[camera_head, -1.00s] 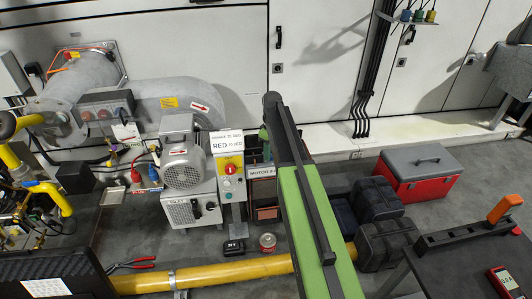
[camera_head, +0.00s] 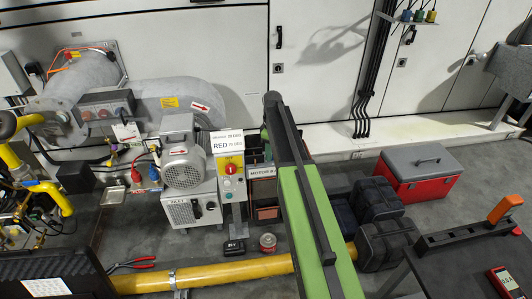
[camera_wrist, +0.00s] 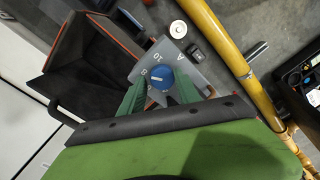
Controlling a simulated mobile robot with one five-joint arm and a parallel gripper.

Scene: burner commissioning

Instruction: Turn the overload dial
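The blue overload dial (camera_wrist: 160,78) shows in the wrist view with a pale mark on its face. It sits on a grey plate (camera_wrist: 180,64) marked "A", "10" and what looks like "8". My gripper (camera_wrist: 160,88) has its two green fingers on either side of the dial, apart from each other. I cannot tell whether they press on it. In the head view my green and black arm covers the dial. A sign beginning "MOTOR 8" (camera_head: 261,173) is partly hidden behind the arm.
A dark open box with orange edges (camera_wrist: 75,62) lies beside the dial. A yellow pipe (camera_head: 220,272) crosses the floor. A panel with a red switch (camera_head: 230,169) stands left of the arm. Black cases (camera_head: 377,198) and a red toolbox (camera_head: 420,182) stand to the right.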

